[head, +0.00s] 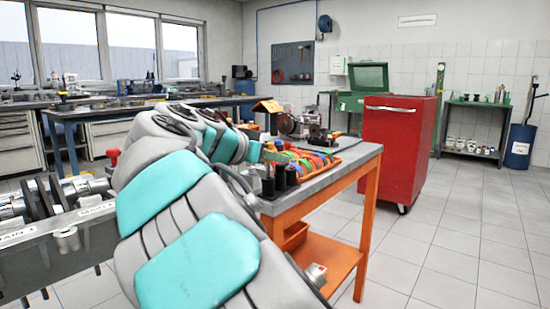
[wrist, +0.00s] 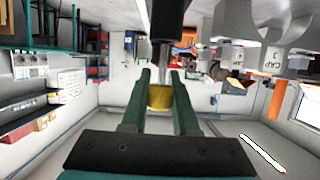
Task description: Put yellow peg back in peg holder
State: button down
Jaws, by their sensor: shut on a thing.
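My gripper (wrist: 160,80) has two green fingers, shut on the yellow peg (wrist: 160,97), which shows between them in the wrist view. A dark cylindrical part (wrist: 162,52) lies in line just beyond the fingertips; whether it touches the peg I cannot tell. In the head view my gripper (head: 270,156) is over the near left end of the orange-legged bench, and the peg cannot be made out there. Black upright cylinders (head: 280,178) stand on the bench just below my gripper. I cannot tell which thing is the peg holder.
An orange tray (head: 334,162) of coloured parts lies on the bench (head: 350,155), close right of my gripper. A small machine (head: 311,118) stands behind it. A red cabinet (head: 398,150) is beyond the bench. Metal engine parts (head: 75,200) lie at the left. The right floor is clear.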

jog(key=shift+f, duration=0.25)
jog(key=shift+r+b, duration=0.3)
jog(key=shift+b, duration=0.05)
dwell(0.6)
jog(key=shift+f+b, duration=0.3)
jog(key=shift+f, duration=0.05)
jog(key=shift+r, duration=0.35)
dwell(0.4)
jog(key=shift+f+b, duration=0.35)
jog(key=shift+b, duration=0.05)
dwell(0.5)
jog(key=shift+r, duration=0.3)
dwell(0.5)
jog(key=c, duration=0.9)
grip_release()
jog(key=shift+r, duration=0.25)
